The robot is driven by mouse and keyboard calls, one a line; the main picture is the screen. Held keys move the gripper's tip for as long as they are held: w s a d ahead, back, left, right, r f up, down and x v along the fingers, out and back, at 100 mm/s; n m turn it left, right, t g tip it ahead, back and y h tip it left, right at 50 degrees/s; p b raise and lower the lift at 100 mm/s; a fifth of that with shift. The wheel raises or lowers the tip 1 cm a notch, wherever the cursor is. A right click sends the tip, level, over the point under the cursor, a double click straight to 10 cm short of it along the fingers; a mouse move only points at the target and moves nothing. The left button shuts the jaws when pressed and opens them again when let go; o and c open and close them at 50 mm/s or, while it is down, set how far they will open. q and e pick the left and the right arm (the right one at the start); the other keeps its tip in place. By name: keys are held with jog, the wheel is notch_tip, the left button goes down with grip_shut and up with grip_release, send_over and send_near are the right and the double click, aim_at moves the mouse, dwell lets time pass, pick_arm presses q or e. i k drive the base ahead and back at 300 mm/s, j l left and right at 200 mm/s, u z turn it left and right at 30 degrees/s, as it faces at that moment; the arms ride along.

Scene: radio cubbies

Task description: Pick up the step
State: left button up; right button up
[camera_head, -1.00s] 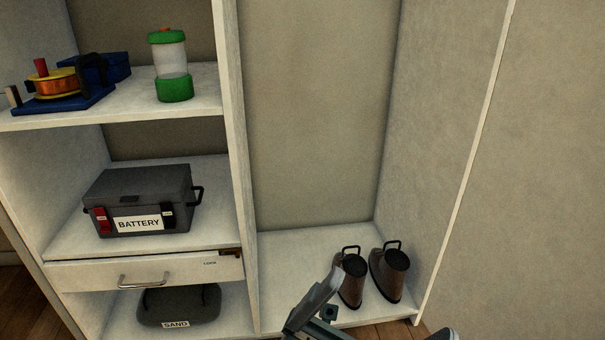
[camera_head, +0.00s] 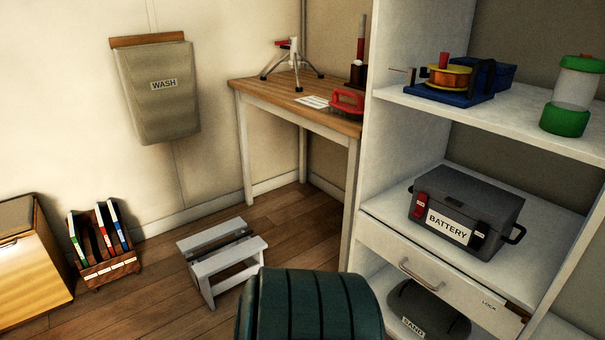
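The step (camera_head: 229,273) is a low white two-tread stool standing upright on the wooden floor, left of the middle of the head view. Neither of my grippers shows in this view, and nothing is seen touching the step.
A dark green ribbed rounded object (camera_head: 312,306) stands in front, right of the step. A book rack (camera_head: 108,270) and wooden cabinet (camera_head: 28,262) are left. A desk (camera_head: 262,91) stands behind, shelves (camera_head: 372,165) right. Bare floor (camera_head: 155,312) lies left of the step.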

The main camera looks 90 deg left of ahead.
aim_at(214, 260)
jog(key=i, duration=0.45)
jog(key=u, duration=3.55)
